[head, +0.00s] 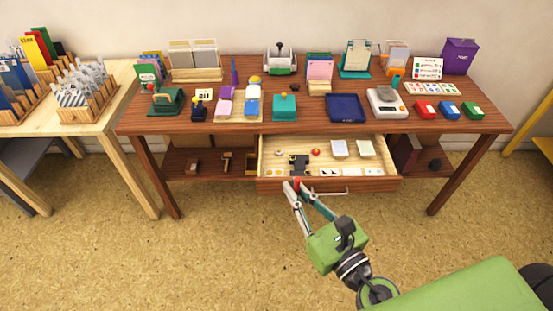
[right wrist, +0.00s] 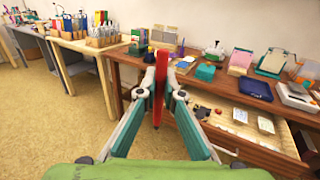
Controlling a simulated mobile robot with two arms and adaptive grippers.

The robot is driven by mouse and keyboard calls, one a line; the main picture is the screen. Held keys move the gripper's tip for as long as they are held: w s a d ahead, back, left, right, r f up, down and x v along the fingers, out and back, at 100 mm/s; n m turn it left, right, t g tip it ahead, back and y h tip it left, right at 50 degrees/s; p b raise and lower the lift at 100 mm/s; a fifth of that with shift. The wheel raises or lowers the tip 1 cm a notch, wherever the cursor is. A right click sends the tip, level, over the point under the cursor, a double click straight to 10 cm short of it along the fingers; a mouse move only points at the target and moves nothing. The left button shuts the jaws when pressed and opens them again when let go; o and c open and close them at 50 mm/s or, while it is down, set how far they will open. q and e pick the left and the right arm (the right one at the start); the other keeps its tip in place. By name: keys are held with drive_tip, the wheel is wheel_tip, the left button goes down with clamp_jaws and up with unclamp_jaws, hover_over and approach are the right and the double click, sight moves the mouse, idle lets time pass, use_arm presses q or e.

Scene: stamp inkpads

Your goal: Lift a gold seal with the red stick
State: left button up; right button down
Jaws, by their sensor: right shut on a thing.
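My right gripper (head: 297,187) is in front of the open drawer, shut on the red stick (right wrist: 159,85). The stick stands roughly upright between the fingertips in the right wrist view; in the head view only a small red part shows. Small gold spots, likely the gold seals (head: 275,172), lie on a pale card at the front left of the drawer, up and left of the gripper. They are too small to tell apart. The stick is apart from them in the picture. My left gripper is not in view.
The open drawer (head: 388,171) also holds a black item (head: 299,163), a red round item (head: 316,152) and pale pads. The brown table (head: 480,122) above carries inkpads, a blue tray (head: 346,107) and a scale (head: 387,102). The floor before the drawer is clear.

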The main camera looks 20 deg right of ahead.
drive_tip(key=w+a+f+n+g+y+b, duration=0.1)
drive_tip(key=w+f+n+g+y+b, duration=0.15)
drive_tip(key=w+f+y+b, duration=0.5)
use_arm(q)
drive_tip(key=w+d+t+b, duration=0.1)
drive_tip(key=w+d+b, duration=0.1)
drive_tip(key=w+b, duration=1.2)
use_arm(e)
drive_tip(key=w+d+f+n+b, duration=0.1)
drive_tip(key=w+d+f, duration=0.25)
drive_tip(key=w, duration=0.55)
drive_tip(key=w+d+f+n+b, duration=0.15)
drive_tip(key=w+f, duration=0.35)
drive_tip(key=w, duration=0.5)
drive_tip(key=shift+g+h, duration=0.25)
drive_tip(key=shift+g, duration=0.2)
wheel_tip(320, 180, down, 5)
drive_tip(key=b, duration=0.3)
drive_tip(key=shift+s+d, duration=0.15)
drive_tip(key=shift+f+b, duration=0.5)
drive_tip(key=shift+f, duration=0.05)
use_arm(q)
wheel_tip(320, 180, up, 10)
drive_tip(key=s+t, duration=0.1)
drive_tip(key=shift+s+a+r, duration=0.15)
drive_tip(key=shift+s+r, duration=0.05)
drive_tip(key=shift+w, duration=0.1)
use_arm(e)
drive_tip(key=shift+f, duration=0.1)
